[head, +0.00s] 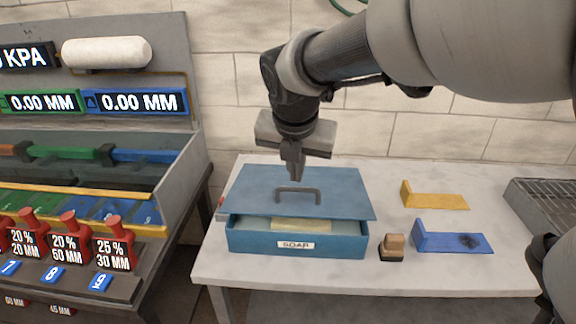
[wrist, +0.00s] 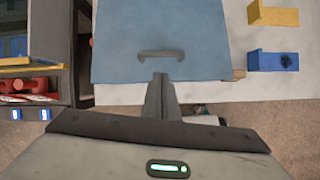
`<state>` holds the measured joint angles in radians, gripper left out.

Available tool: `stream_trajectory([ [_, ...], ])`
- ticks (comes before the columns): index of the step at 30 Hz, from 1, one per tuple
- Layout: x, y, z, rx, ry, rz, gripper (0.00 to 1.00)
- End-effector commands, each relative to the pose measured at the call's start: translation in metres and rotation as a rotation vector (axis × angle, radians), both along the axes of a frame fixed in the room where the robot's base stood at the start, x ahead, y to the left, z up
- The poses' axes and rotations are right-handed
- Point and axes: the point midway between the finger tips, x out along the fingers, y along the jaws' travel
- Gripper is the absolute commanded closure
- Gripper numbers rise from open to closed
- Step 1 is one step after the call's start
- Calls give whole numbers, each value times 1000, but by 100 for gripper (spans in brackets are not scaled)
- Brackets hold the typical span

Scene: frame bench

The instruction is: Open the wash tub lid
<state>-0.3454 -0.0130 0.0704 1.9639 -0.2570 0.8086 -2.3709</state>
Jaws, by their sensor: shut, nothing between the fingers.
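The wash tub (head: 255,243) is a blue box labelled SOAP on the white table. Its blue lid (head: 345,192) lies over the back of the tub, tilted or shifted so that a gap shows at the front. A pale yellowish thing (head: 300,226) shows in that gap. A dark handle (head: 298,190) stands on the lid, and it also shows in the wrist view (wrist: 161,55). My gripper (head: 293,177) is shut and empty, pointing down near the handle. In the wrist view its fingertips (wrist: 160,78) appear just short of the handle. I cannot tell whether they touch it.
To the right on the table (head: 300,277) are a small wooden block (head: 393,246), a yellow bracket (head: 436,198) and a blue bracket (head: 450,241) with a dark smudge. A grey ridged tray (head: 545,205) is at the far right. A bench with red weights (head: 110,236) stands left.

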Motion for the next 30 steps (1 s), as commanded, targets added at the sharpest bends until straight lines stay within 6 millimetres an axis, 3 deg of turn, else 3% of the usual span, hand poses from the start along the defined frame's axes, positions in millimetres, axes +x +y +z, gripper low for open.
stream_trajectory([
  [3,-5,1,-9,-55,-16,124,100],
  [8,-1,1,-20,-73,-17,158,100],
  [21,32,1,-87,-71,-16,155,100],
  [30,39,0,-97,-70,-18,153,100],
])
